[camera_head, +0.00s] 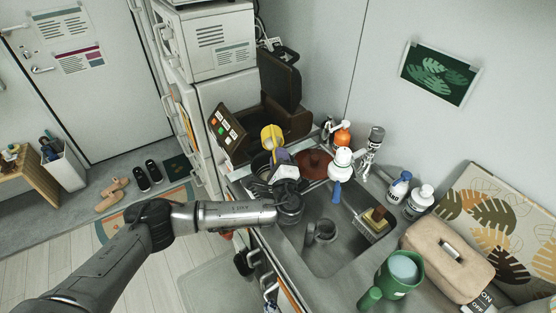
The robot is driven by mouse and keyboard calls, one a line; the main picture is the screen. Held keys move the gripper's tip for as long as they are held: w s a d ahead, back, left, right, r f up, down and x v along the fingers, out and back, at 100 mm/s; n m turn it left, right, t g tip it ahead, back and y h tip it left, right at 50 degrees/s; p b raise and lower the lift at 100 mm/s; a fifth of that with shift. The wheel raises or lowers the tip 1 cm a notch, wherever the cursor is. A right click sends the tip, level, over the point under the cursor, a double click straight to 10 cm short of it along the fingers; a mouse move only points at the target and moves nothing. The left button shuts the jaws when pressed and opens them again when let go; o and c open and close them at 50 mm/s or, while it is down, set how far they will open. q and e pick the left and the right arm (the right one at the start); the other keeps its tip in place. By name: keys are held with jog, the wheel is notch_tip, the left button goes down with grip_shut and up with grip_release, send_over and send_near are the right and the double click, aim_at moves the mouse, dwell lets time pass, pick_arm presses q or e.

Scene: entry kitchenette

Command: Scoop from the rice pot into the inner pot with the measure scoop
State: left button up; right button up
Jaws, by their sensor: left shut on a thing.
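My left arm reaches in from the lower left to the counter by the sink. My left gripper (282,166) is shut on the measure scoop (271,135), whose yellow bowl shows above the fingers. Its grip end is mostly hidden by the gripper. A dark round pot (259,163) stands just left of and beneath the scoop, partly covered by it. I cannot tell whether this is the rice pot or the inner pot, and its contents do not show. The other pot is not clearly identifiable. My right gripper is not in view.
A brown appliance with a raised lid (281,80) stands behind the gripper. A red-brown round thing (315,162) and bottles (341,160) are close to its right. The sink (327,240) lies in front. A green jug (401,274) and beige case (448,262) stand at right.

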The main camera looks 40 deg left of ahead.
pick_arm(q)
jog(key=shift+s+d+f+t+y+b, duration=0.15)
jog(key=shift+f+t+y+b, duration=0.2)
jog(key=shift+b, duration=0.5)
jog(key=shift+s+d+f+t+y+b, duration=0.15)
jog(key=shift+f+t+y+b, duration=0.2)
jog(key=shift+b, duration=0.45)
dwell(0.6)
dwell(0.8)
dwell(0.7)
dwell(0.8)
dwell(0.7)
